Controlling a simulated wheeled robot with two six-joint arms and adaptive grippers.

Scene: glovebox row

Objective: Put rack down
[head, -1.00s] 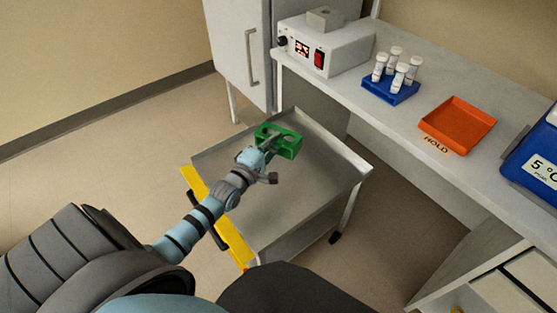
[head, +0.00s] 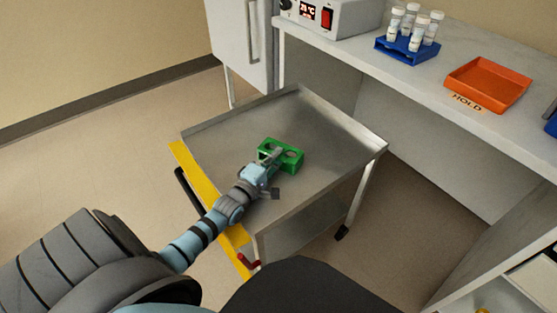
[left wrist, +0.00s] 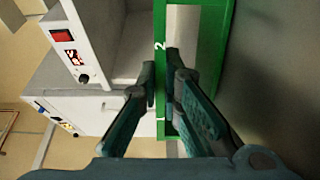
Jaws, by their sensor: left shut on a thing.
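The green rack (head: 290,157) is over the grey metal top of the cart (head: 335,160), near the middle of that top in the head view. My left gripper (head: 268,158) is shut on the near wall of the rack. In the left wrist view the fingers (left wrist: 163,90) sit on both sides of the green wall of the rack (left wrist: 213,85), which bears a white "2". I cannot tell whether the rack's underside touches the cart top. No tubes show in the rack. My right gripper is not in view.
The cart has raised rims and a yellow front edge (head: 190,180). The bench at right holds a blue rack of white-capped tubes (head: 408,48), an orange tray (head: 488,82) by a "HOLD" label, and a white device (head: 335,18). The cart top around the rack is clear.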

